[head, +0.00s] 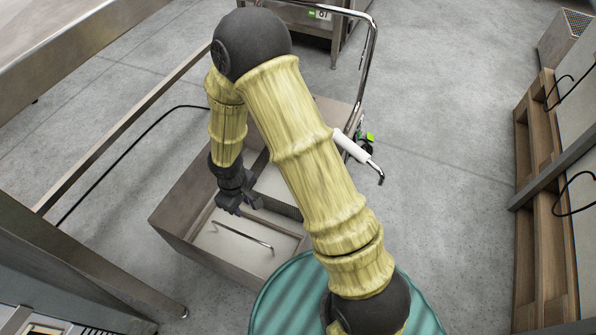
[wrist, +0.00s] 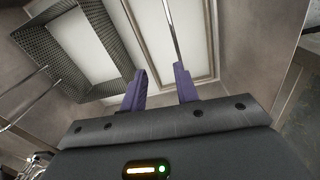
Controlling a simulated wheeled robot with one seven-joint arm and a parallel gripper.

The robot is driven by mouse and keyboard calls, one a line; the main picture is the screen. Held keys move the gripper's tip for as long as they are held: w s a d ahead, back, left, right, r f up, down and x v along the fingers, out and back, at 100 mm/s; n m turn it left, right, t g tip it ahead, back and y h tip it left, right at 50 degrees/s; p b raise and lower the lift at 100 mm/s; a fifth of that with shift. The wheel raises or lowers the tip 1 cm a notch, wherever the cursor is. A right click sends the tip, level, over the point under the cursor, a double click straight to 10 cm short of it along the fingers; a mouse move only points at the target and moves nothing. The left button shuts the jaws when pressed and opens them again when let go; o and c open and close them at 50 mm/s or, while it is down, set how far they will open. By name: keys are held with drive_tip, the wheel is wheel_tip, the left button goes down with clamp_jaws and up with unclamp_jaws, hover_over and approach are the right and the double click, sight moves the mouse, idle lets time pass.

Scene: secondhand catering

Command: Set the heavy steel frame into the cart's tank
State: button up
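The cart's tank (head: 178,215) is an open grey-brown box below my arm, and its wall also shows in the wrist view (wrist: 262,50). A dark perforated rectangular frame (wrist: 104,22) surrounds a pale area at the upper left of the wrist view; in the head view my arm mostly hides it. It appears to be within the tank, but I cannot tell how it rests. Beside it is a pale panel with a thin steel bar (head: 243,235) across it. My gripper (head: 238,207) is over the tank. Its purple fingers (wrist: 160,86) are apart with nothing visibly held.
A teal round drum top (head: 290,295) stands at the tank's near side. The cart's chrome rail (head: 372,55) rises behind. A wooden pallet (head: 540,200) leans at right, and steel benches (head: 70,60) stand at left. Grey floor (head: 450,130) is clear between cart and pallet.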

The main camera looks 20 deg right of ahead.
drive_tip(key=s+d+r+m+t, duration=0.1)
drive_tip(key=s+d+r+m, duration=0.3)
drive_tip(key=d+r, duration=0.4)
drive_tip(key=s+d+r+m+t, duration=0.1)
drive_tip(key=s+d+r+m, duration=0.2)
drive_tip(key=d+r, duration=0.5)
wheel_tip(320, 180, up, 3)
drive_tip(key=shift+s+r+m, duration=0.1)
drive_tip(key=shift+s+m, duration=0.3)
drive_tip(key=shift+m, duration=0.4)
